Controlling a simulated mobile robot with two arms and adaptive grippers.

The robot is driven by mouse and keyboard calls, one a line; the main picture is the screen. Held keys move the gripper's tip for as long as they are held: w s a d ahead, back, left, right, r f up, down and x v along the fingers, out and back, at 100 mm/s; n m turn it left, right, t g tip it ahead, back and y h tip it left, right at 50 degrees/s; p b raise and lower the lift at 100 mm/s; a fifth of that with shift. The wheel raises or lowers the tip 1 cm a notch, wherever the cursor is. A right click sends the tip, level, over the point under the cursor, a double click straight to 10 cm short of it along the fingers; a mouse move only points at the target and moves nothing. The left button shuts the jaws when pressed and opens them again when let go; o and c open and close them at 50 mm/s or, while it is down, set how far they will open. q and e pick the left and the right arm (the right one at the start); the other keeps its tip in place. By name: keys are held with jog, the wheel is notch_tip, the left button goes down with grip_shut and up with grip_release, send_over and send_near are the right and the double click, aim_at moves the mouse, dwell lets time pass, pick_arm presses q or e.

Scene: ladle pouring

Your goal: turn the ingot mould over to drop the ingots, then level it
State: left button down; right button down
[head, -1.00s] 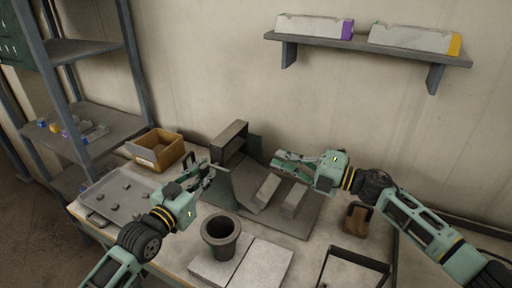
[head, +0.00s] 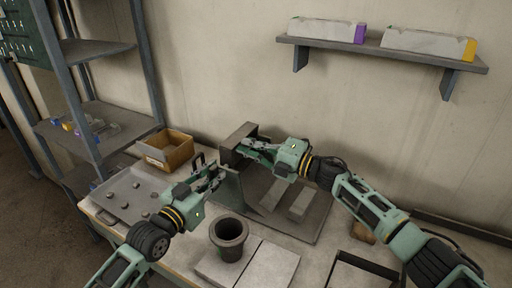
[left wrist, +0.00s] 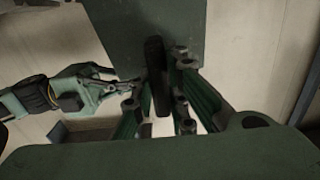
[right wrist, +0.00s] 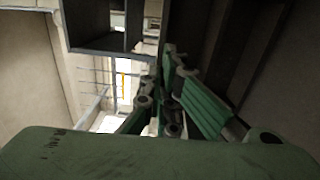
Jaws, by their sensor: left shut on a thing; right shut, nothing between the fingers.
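The dark ingot mould (head: 233,137) stands tipped up on its side between green side plates at the back of the bench, partly hidden by my right gripper. Two pale grey ingots (head: 275,193) (head: 301,202) lie apart on the dark plate before it. My left gripper (head: 214,173) is shut on a black handle (left wrist: 154,75) beside the near green plate (left wrist: 150,25). My right gripper (head: 246,147) is shut and empty, close in front of the mould. In the right wrist view, dark walls fill the top left and right; contact with the mould cannot be told.
A dark crucible (head: 229,232) and pale slabs (head: 268,268) occupy the front. A grey tray (head: 110,205) with several small lumps and an orange-brown box (head: 178,156) are at left. A black frame (head: 362,262) is at front right. A wall shelf (head: 380,52) holds two pale blocks.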

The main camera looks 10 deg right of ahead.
pick_arm(q)
jog(key=shift+f, duration=0.15)
jog(key=shift+s+d, duration=0.2)
jog(key=shift+d, duration=0.15)
pick_arm(e)
jog(key=shift+w+a+r, duration=0.2)
jog(key=shift+a+r, duration=0.15)
pick_arm(q)
jog(key=c, duration=2)
grip_release()
jog(key=shift+a, duration=0.1)
jog(key=shift+c, duration=0.2)
jog(key=o, duration=0.3)
jog(key=shift+w+a, duration=0.2)
jog(key=shift+a, duration=0.1)
pick_arm(e)
jog(key=shift+w+a+f, duration=0.15)
jog(key=shift+a, duration=0.1)
pick_arm(q)
jog(key=shift+d, duration=0.1)
pick_arm(e)
jog(key=shift+d, duration=0.1)
